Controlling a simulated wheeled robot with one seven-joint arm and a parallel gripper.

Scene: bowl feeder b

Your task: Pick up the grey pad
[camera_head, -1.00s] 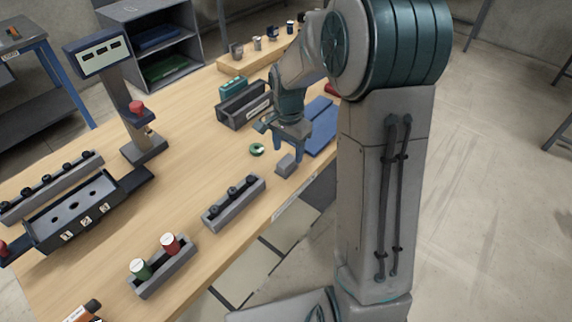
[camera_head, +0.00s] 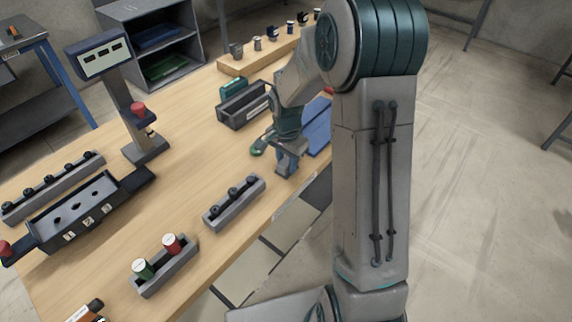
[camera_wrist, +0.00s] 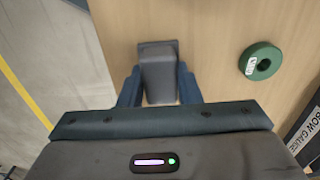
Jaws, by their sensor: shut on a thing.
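The grey pad (camera_wrist: 158,68) is a small block near the table's front edge. In the wrist view it sits between the two blue fingers of my gripper (camera_wrist: 160,84), with its far end sticking out past them. My gripper is shut on it. In the head view my gripper (camera_head: 286,166) is low at the table edge and mostly hides the pad. I cannot tell whether the pad touches the table.
A green ring (camera_wrist: 261,61) with a white label lies right of the pad in the wrist view. A grey rack with black knobs (camera_head: 234,203) stands nearby. A blue mat (camera_head: 318,128) and an open dark bin (camera_head: 243,108) lie beyond my gripper.

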